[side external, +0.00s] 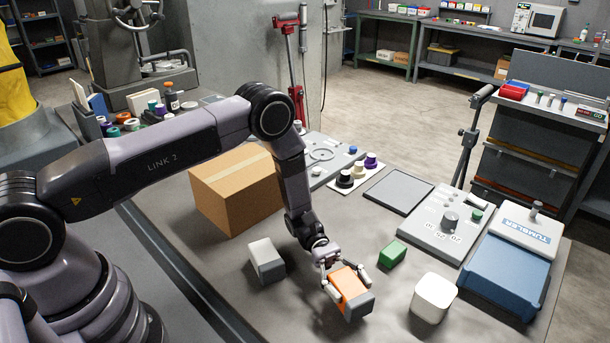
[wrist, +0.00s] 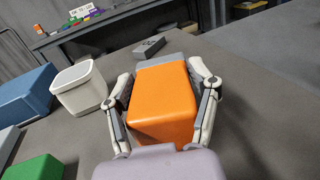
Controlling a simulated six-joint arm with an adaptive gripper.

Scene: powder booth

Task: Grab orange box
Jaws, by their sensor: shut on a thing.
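The orange box (side external: 349,284) has a grey end and is near the front of the grey table. My gripper (side external: 346,287) is shut on it, with one finger against each long side. In the wrist view the orange box (wrist: 163,97) fills the space between the two fingers (wrist: 165,100). Its grey end points away from the wrist. I cannot tell for sure whether the box touches the table or is slightly above it.
A grey-and-white box (side external: 266,260) lies to the left, with a cardboard box (side external: 237,188) behind it. A green block (side external: 392,254), a white container (side external: 434,298) and a blue tumbler machine (side external: 508,265) stand to the right. Bare table lies in front.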

